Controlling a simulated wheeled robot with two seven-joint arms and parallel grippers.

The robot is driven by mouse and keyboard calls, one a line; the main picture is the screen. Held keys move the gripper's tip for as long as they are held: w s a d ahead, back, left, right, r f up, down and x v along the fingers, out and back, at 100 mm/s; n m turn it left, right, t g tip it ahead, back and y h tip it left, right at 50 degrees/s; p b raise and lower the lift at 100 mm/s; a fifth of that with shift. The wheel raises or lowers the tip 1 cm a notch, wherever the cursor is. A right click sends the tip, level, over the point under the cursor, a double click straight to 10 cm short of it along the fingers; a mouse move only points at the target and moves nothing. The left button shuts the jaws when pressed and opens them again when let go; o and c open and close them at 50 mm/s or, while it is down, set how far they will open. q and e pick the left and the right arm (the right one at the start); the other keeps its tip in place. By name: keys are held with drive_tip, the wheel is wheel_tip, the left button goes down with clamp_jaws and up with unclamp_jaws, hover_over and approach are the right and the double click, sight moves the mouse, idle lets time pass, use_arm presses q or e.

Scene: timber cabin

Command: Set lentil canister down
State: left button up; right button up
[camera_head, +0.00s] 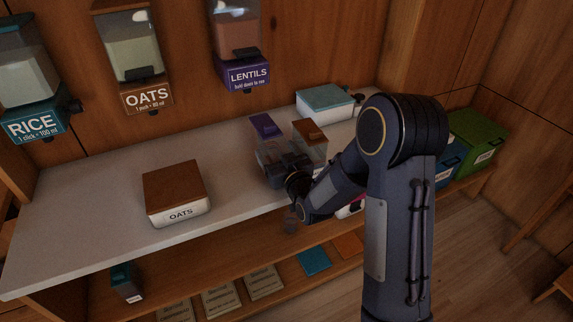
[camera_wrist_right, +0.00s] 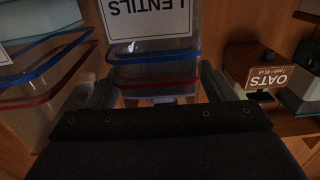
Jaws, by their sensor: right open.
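The lentil canister, a clear box with a purple lid (camera_head: 264,126), stands on the white counter (camera_head: 110,175) toward its right part. In the right wrist view a clear container with a white LENTILS label (camera_wrist_right: 148,20) and a blue band lies between my fingers, upside down in the picture. My right gripper (camera_head: 283,168) is at the front of the canister, and its jaws (camera_wrist_right: 155,85) are open around it. Whether a finger touches it I cannot tell. The arm and gripper hide the canister's lower part. My left gripper is not in view.
A clear box with a brown lid (camera_head: 310,131) stands close to the right of the canister. A teal-lidded box (camera_head: 325,100) is behind it. A brown-lidded OATS box (camera_head: 176,190) stands left. RICE (camera_head: 30,90), OATS (camera_head: 135,50) and LENTILS (camera_head: 240,45) dispensers hang on the wall.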

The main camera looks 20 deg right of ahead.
drive_tip(key=s+d+m+g+b, duration=0.1)
drive_tip(key=s+g, duration=0.4)
drive_tip(key=s, duration=1.3)
drive_tip(key=shift+r+m+g+y+b, duration=0.2)
drive_tip(key=shift+m+g+y+b, duration=0.1)
drive_tip(key=shift+m+b, duration=0.25)
drive_tip(key=shift+o, duration=0.4)
drive_tip(key=s+a+g+y, duration=0.2)
drive_tip(key=s+a+g, duration=0.2)
drive_tip(key=s, duration=1.3)
drive_tip(key=g, duration=0.2)
drive_tip(key=shift+s+a+g+y, duration=0.15)
drive_tip(key=shift+s+g+y, duration=0.15)
drive_tip(key=shift+s, duration=0.05)
drive_tip(key=w+d+r+n+t+h+b, duration=0.1)
drive_tip(key=w+t, duration=0.5)
drive_tip(key=w, duration=1.1)
drive_tip(key=w+d+n+t+h+b, duration=0.1)
drive_tip(key=w+t, duration=0.5)
drive_tip(key=w, duration=1.2)
drive_tip(key=d+h+b, duration=0.1)
drive_tip(key=b, duration=0.1)
drive_tip(key=shift+w+d+r+b, duration=0.15)
drive_tip(key=shift+w+r+b, duration=0.05)
drive_tip(key=shift+r+b, duration=0.15)
